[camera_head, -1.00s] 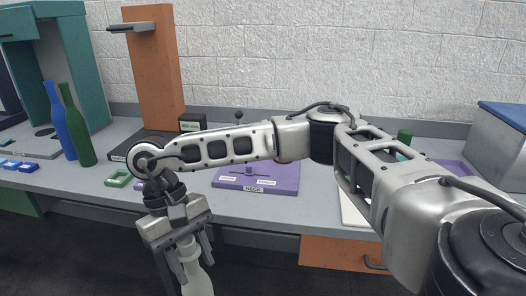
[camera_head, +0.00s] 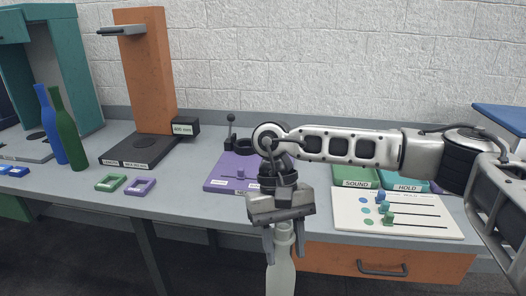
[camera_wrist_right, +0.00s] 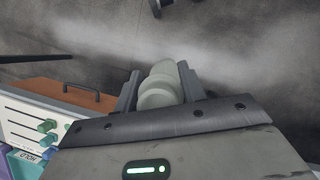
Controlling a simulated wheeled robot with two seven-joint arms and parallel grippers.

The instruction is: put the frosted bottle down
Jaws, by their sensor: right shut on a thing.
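The frosted bottle (camera_head: 281,268) is pale and translucent and hangs upright below my right gripper (camera_head: 283,240), in front of the bench's front edge. My right gripper is shut on the bottle's neck. In the right wrist view the bottle's pale top (camera_wrist_right: 160,85) sits between the two dark fingers of my right gripper (camera_wrist_right: 158,88). In the head view the lower end of the bottle is cut off by the picture's bottom edge. My left gripper is not in view.
Blue (camera_head: 50,125) and green bottles (camera_head: 67,135) stand at the bench's left. A purple NECK board (camera_head: 222,172) lies behind my gripper. A white slider panel (camera_head: 395,214) and SOUND and HOLD trays (camera_head: 408,184) are at right. An orange drawer (camera_head: 340,258) is below.

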